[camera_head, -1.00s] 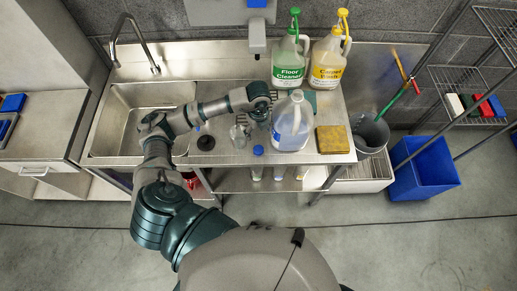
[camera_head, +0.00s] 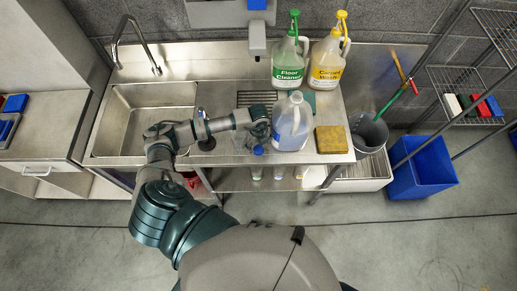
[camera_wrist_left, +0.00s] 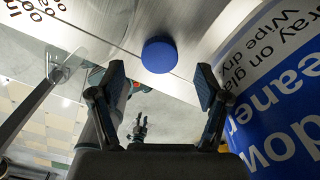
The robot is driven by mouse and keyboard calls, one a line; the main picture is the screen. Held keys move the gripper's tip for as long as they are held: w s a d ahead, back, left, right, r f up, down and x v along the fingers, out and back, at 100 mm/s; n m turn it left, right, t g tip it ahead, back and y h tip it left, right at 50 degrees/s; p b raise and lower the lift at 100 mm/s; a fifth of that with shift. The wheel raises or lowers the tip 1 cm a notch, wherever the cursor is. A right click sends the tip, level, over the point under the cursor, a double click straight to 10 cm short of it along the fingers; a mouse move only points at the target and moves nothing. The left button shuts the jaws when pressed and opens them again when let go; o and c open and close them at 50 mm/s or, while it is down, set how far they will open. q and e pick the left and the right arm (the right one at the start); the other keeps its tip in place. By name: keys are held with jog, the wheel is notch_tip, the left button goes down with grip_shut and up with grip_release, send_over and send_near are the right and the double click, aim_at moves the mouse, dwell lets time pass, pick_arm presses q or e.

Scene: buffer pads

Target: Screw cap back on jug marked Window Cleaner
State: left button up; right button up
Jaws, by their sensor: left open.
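The Window Cleaner jug (camera_head: 291,122), clear with a blue label, stands uncapped-looking on the counter; its mouth is too small to judge. In the left wrist view its label (camera_wrist_left: 280,100) fills the right side. The round blue cap (camera_head: 258,150) lies on the counter near the front edge, left of the jug. It also shows in the left wrist view (camera_wrist_left: 158,55), lying flat beyond the fingertips. My left gripper (camera_wrist_left: 160,82) is open and empty, its fingers spread to either side of the cap, apart from it. My right gripper does not show in the head view.
Floor Cleaner (camera_head: 288,62) and yellow-capped (camera_head: 328,60) jugs stand behind. A yellow sponge (camera_head: 331,139) lies to the right. The sink (camera_head: 145,118) is at left, a grey bucket (camera_head: 369,133) at right.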

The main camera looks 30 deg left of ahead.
aim_at(258, 149)
pick_arm(q)
jog(key=shift+f, duration=1.75)
jog(key=c, duration=0.8)
